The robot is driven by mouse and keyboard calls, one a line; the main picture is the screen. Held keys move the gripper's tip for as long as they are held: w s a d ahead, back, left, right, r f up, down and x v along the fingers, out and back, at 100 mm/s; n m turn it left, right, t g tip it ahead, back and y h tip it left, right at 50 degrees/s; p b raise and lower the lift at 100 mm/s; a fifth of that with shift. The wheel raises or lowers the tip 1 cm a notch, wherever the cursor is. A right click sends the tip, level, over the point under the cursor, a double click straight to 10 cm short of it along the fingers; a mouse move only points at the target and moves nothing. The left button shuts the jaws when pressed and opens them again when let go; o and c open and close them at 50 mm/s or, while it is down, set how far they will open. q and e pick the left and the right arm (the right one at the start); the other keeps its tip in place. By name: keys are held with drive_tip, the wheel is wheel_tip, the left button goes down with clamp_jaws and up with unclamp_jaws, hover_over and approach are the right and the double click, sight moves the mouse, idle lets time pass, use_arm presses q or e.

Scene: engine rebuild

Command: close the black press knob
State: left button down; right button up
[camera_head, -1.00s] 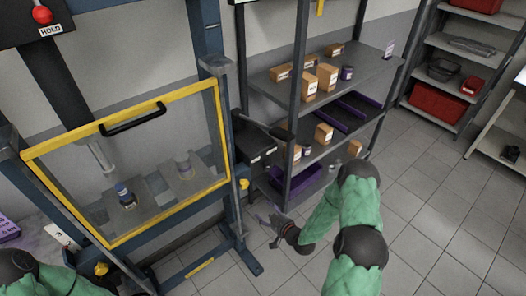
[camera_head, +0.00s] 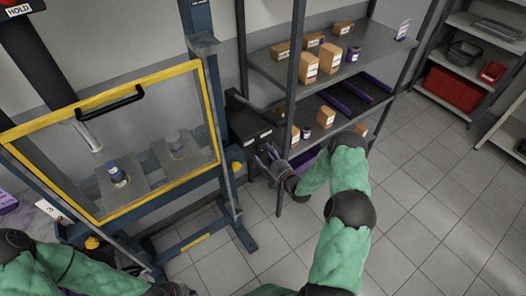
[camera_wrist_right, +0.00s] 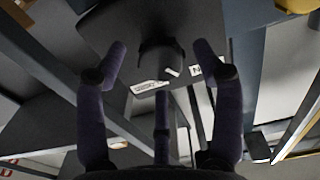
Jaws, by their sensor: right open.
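The black press knob (camera_wrist_right: 160,58) shows in the right wrist view. It sticks out from a dark box (camera_wrist_right: 120,28) with white labels beside it. In the head view this dark box (camera_head: 249,122) is mounted to the right of the yellow-framed press. My right gripper (camera_head: 266,157) is just in front of the box and hides the knob there. In the right wrist view its purple fingers (camera_wrist_right: 160,62) are spread, with the knob between them in the picture; no contact is clear. My left arm crosses the bottom left; its gripper (camera_head: 178,289) is barely visible at the lower edge.
The press's clear guard (camera_head: 130,150) in a yellow frame (camera_head: 214,110) stands at the left. A grey shelf rack (camera_head: 375,68) with cardboard boxes stands close to the right of my right gripper. The tiled floor (camera_head: 430,190) at the right is clear.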

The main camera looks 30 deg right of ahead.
drive_tip(key=shift+w+a, duration=0.15)
drive_tip(key=shift+w, duration=1.1)
drive_tip(key=c, duration=1.1)
drive_tip(key=shift+c, duration=0.2)
